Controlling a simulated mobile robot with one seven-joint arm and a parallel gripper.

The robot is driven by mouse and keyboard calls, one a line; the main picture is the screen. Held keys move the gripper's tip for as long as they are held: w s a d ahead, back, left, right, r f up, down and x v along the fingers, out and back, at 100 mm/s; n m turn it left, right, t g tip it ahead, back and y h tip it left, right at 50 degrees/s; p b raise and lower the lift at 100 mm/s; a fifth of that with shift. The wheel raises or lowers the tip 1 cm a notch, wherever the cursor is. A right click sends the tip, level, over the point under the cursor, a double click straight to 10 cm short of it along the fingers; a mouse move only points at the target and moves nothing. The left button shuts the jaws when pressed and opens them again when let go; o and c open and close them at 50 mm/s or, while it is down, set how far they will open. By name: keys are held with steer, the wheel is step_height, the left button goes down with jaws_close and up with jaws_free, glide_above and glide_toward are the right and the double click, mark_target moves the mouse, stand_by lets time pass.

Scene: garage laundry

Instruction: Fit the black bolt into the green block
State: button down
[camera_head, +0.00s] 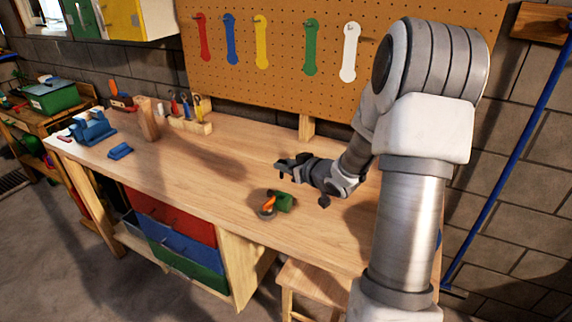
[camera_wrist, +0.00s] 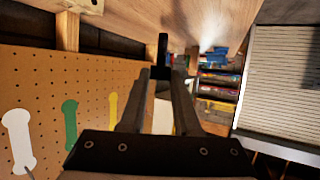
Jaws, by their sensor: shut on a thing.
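My gripper (camera_head: 287,166) is above the workbench, towards its middle, with its fingers pointing left. In the wrist view its two fingers (camera_wrist: 161,76) are closed on the black bolt (camera_wrist: 162,47), which sticks out past the fingertips towards the bench top. In the head view the bolt is only a small dark shape at the fingertips. The green block (camera_head: 285,201) is on the bench in front of my gripper, nearer the front edge, and is apart from the bolt. Its hole cannot be made out. The block does not show in the wrist view.
An orange-handled item with a grey round end (camera_head: 267,209) lies against the block's left side. A blue vise (camera_head: 93,129), a small blue piece (camera_head: 120,151) and a wooden tool holder (camera_head: 190,124) are further left on the workbench (camera_head: 215,180). A pegboard (camera_head: 285,80) stands behind.

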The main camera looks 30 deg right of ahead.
mark_target(284, 201)
steer(key=shift+f+b, duration=3.6)
steer(key=shift+f, duration=0.8)
steer(key=shift+f, duration=0.1)
steer(key=shift+f+b, duration=0.8)
steer(key=shift+f, duration=0.15)
steer(key=c, duration=0.6)
jaws_free()
steer(key=shift+o, duration=0.2)
steer(key=shift+a, duration=0.1)
steer(key=shift+a, duration=0.2)
steer(key=d+p+v, duration=0.1)
steer(key=p+v, duration=0.1)
steer(key=v, duration=1.5)
steer(key=shift+s+p, duration=0.25)
steer(key=shift+p, duration=0.15)
